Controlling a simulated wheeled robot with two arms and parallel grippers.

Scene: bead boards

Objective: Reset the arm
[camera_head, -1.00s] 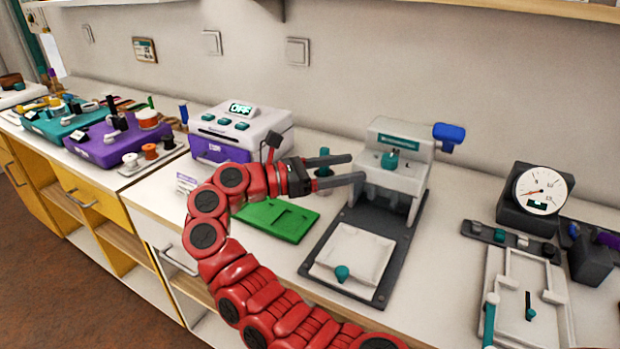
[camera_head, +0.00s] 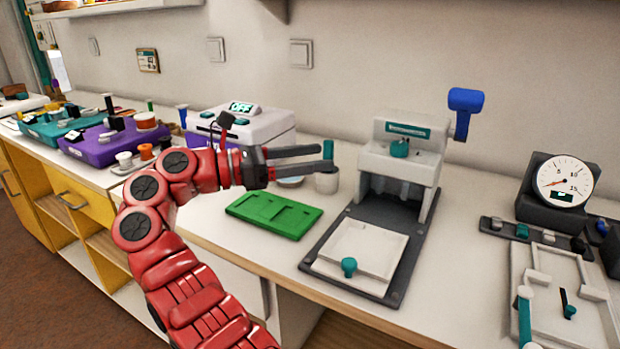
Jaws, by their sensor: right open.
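My right arm is red and comes in from the bottom of the head view. Its gripper (camera_head: 328,158) is open and points right, with nothing between its fingers. It is raised above the back edge of the green board (camera_head: 275,214), left of the press (camera_head: 402,160). The press is white and grey with a blue lever (camera_head: 465,110) and a white plate with a teal knob (camera_head: 349,267) on its dark base. My left gripper is not in view.
A white and purple device reading OFF (camera_head: 240,122) stands behind my arm. A small cup (camera_head: 327,181) stands near the fingertips. A dial gauge (camera_head: 562,182) and a white frame fixture (camera_head: 560,290) are at the right. Purple (camera_head: 100,148) and teal (camera_head: 50,128) trays are at the left.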

